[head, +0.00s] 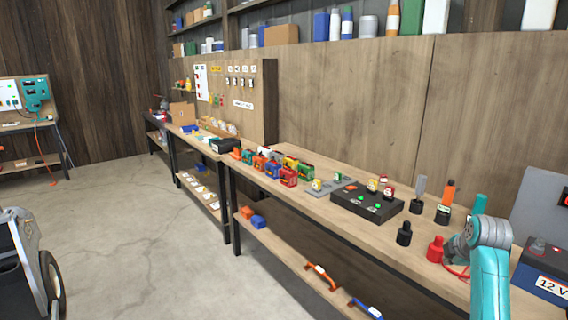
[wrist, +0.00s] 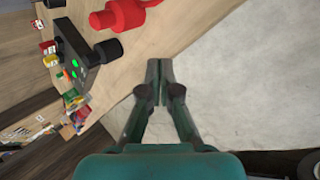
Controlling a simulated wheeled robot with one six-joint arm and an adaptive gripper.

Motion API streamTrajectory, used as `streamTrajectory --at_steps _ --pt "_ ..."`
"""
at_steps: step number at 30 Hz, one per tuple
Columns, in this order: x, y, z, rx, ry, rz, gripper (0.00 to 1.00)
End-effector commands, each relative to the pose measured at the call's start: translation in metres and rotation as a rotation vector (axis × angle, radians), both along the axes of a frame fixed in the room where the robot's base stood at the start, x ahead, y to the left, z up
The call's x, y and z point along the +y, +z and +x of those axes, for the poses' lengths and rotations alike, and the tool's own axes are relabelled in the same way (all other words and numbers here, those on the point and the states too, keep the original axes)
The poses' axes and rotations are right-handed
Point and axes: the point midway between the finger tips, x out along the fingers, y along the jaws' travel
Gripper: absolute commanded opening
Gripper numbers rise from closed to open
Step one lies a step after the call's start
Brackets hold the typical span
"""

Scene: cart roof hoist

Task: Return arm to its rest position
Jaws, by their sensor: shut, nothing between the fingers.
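My gripper (wrist: 160,82) shows in the wrist view with its two dark fingers together and nothing between them. It is over the bench's front edge, with grey floor to its right in that view. In the head view my teal and grey arm (head: 489,265) is at the lower right, over the near part of the workbench (head: 325,215). The gripper's fingers cannot be made out there. A red bottle-shaped piece (head: 435,249) stands on the bench close to the arm. It also shows in the wrist view (wrist: 122,14), apart from the fingers.
A black bottle-shaped piece (head: 404,234), a black box with green buttons (head: 366,205) and several coloured blocks (head: 289,177) stand on the bench. A 12 V battery (head: 541,278) is at the right.

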Motion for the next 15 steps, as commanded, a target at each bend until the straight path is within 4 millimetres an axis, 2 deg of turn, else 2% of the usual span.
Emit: streamTrajectory --at_steps 8,11,15 --pt "0.022 -0.053 -0.012 -0.043 -0.057 0.044 0.0" --pt "0.034 -0.079 -0.021 -0.067 -0.088 0.068 0.0" --pt "0.058 -0.127 -0.042 -0.115 -0.147 0.119 0.0"
